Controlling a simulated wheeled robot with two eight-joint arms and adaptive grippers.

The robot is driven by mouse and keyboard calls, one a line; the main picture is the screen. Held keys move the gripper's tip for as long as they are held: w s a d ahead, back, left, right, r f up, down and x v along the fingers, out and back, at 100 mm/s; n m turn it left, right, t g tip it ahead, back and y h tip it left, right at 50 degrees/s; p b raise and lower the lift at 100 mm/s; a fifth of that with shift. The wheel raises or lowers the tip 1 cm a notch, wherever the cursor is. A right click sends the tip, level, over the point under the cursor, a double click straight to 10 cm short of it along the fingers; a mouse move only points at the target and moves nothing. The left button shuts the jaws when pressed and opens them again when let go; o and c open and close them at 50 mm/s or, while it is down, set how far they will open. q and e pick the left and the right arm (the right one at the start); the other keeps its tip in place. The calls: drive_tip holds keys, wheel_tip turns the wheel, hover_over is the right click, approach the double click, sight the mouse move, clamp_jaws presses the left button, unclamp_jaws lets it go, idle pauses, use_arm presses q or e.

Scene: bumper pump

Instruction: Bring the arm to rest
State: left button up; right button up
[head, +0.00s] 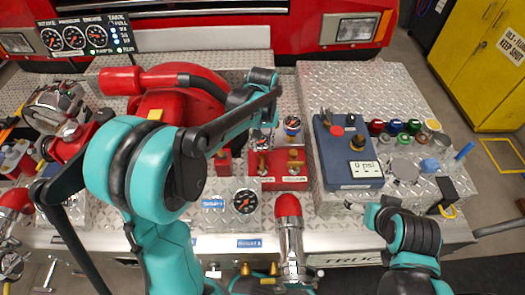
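My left arm is a large teal and black arm that rises from the bottom and reaches up over the pump panel. Its gripper (266,126) hangs above the panel, left of the blue box and near the red valve block (278,182). Its fingers are small and partly hidden by the arm, so I cannot tell whether they are open. My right arm is folded low at the right; its end (366,212) is by the front edge of the metal deck, below the blue box, and its fingers are not clear.
The blue box (347,158) with a "0 psi" display stands on the diamond-plate deck (375,85). Coloured caps (395,127) lie right of it. A red-tipped chrome fitting (289,225) stands between the arms. Red pump parts (170,85) crowd the left. A yellow cabinet (485,65) is at right.

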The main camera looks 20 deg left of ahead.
use_arm(q)
drive_tip(key=shift+r, duration=0.3)
drive_tip(key=s+a+r+m+t+b, duration=0.2)
drive_tip(key=s+t, duration=0.5)
drive_tip(key=s, duration=1)
drive_tip(key=shift+a+r+m, duration=0.5)
drive_tip(key=shift+r+m, duration=0.05)
drive_tip(key=shift+m, duration=0.15)
